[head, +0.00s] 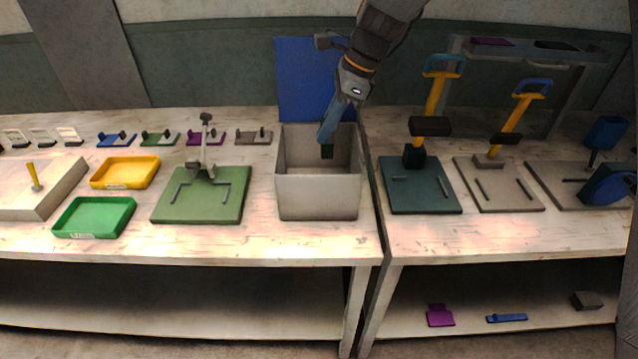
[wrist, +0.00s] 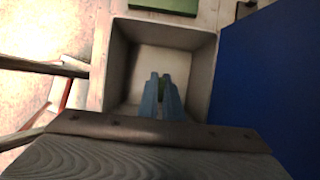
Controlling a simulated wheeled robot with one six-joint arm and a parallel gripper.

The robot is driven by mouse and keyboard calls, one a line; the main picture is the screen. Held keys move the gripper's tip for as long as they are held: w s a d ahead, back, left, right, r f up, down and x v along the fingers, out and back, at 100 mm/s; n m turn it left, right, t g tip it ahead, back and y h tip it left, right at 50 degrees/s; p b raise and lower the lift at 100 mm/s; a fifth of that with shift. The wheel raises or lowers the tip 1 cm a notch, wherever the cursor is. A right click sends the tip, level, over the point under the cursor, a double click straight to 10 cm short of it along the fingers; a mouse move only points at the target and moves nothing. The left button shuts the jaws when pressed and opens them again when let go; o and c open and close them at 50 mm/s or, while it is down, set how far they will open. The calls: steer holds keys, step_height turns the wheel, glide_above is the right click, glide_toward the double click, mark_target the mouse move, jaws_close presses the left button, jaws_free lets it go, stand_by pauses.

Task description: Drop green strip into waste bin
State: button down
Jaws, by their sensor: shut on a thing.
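The waste bin is a beige open-topped box (head: 318,197) at the middle of the bench in the head view; its inside fills the middle of the wrist view (wrist: 122,70). My gripper (head: 327,136) points down into the bin's opening, and its blue fingers show over the bin in the wrist view (wrist: 163,82). It is shut on a small dark green strip (head: 327,152), which hangs below the fingertips inside the bin's outline. In the wrist view the green strip (wrist: 161,86) shows only as a sliver between the fingers.
A blue panel (head: 300,75) stands upright behind the bin. A green press base (head: 200,208) is left of it, with yellow (head: 124,172) and green (head: 95,217) trays farther left. A dark press with a yellow lever (head: 433,98) stands close on the right.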

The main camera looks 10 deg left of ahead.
steer(key=shift+f+b, duration=0.4)
steer(key=shift+f, duration=0.2)
steer(key=c, duration=1.9)
jaws_free()
steer(key=shift+o, duration=0.2)
steer(key=shift+r, duration=0.15)
steer(key=b+v, duration=0.1)
steer(key=v, duration=0.6)
steer(key=shift+d+r+b, duration=0.25)
steer(key=shift+b, duration=0.15)
steer(key=s+d+f+n+h, duration=0.1)
steer(key=s+d+f+n, duration=0.4)
steer(key=d, duration=0.4)
steer(key=s+d+f+n+t+h, duration=0.1)
steer(key=s+d+f+n, duration=0.3)
steer(key=d, duration=0.6)
steer(key=s+d+f+n+t+h, duration=0.1)
steer(key=s+d+f+n, duration=0.4)
steer(key=d, duration=0.5)
steer(key=s+n+h, duration=0.1)
steer(key=s, duration=0.1)
steer(key=shift+s+f, duration=0.3)
steer(key=shift+f, duration=0.05)
